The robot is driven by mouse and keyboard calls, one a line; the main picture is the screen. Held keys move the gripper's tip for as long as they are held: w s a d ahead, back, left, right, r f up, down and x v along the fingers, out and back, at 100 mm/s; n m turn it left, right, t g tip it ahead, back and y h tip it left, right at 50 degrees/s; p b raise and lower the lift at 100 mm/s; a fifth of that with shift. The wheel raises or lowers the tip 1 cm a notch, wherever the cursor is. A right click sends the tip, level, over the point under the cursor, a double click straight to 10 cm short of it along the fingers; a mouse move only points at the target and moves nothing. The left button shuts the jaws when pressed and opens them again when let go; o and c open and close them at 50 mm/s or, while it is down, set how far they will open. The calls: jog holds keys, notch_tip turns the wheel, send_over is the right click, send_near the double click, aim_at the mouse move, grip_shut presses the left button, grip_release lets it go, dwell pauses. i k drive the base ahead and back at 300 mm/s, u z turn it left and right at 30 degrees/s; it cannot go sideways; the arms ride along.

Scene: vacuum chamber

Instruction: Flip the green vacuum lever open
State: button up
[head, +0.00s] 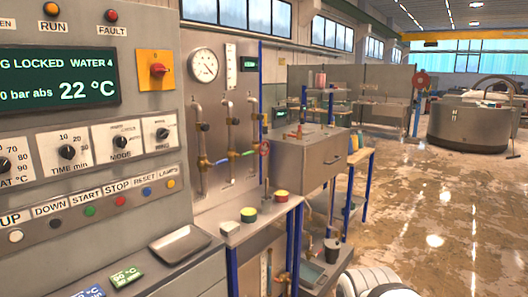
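A pipe panel (225,178) stands in the middle left of the head view, with several vertical pipes and brass valves. A small green lever (220,161) sticks out to the right, roughly level, from the brass valve (203,161) on the left pipe. It is small here, and I cannot read its label or tell whether it is open or closed. My gripper is not in view; white rounded parts at the bottom right appear to be my arm.
A control console (150,215) with knobs, buttons and a metal tray (180,244) fills the left. A round gauge (203,65) tops the panel. A bench (245,228) with two coloured round pots and a grey steel box (315,160) stand right of it. Open wet floor (440,225) lies right.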

aim_at(248, 153)
jog(key=z, duration=0.5)
jog(key=i, duration=1.15)
jog(key=u, duration=0.4)
jog(key=i, duration=0.9)
jog(key=u, duration=0.1)
jog(key=k, duration=0.55)
jog(key=z, duration=0.15)
jog(key=k, duration=0.15)
jog(key=u, duration=0.55)
jog(key=i, duration=1)
jog(key=u, duration=0.05)
